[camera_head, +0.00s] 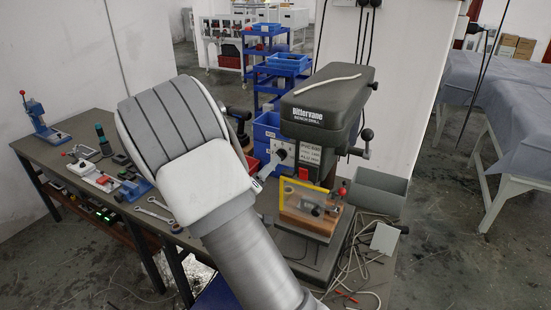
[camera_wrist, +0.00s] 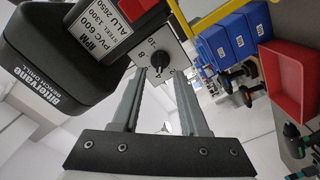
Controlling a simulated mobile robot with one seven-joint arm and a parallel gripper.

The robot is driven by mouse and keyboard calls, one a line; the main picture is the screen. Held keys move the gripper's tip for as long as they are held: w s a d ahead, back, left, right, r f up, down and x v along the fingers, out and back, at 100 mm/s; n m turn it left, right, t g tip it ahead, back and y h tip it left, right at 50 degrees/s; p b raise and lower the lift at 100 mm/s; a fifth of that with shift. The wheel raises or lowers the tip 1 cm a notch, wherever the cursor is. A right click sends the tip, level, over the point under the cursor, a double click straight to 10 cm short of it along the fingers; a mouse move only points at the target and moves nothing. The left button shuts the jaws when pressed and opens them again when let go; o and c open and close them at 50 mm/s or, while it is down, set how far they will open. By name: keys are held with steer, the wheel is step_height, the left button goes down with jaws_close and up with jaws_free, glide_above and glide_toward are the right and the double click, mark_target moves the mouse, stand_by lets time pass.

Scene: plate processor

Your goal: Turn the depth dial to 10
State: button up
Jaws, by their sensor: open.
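The bench drill (camera_head: 325,105) stands on the workbench at centre right, with a dark grey housing. Its depth dial (camera_head: 281,154) is a small black knob on a white plate on the drill's side. In the wrist view the dial (camera_wrist: 160,62) shows with the numbers 10 and 8 printed around it. My gripper (camera_wrist: 165,72) is open, its two grey fingers pointing at the dial, with the knob appearing between the tips. I cannot tell whether they touch it. In the head view my gripper (camera_head: 268,168) is beside the dial, partly hidden by my arm.
A yellow-framed guard (camera_head: 303,197) stands below the drill head. A grey box (camera_head: 378,190) and loose cables lie at the right. Blue bins (camera_wrist: 228,42) and a red bin (camera_wrist: 292,80) show near my gripper in the wrist view. Hand tools lie along the bench at left.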

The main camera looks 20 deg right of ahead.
mark_target(281, 155)
steer(key=shift+x, duration=2.05)
jaws_close()
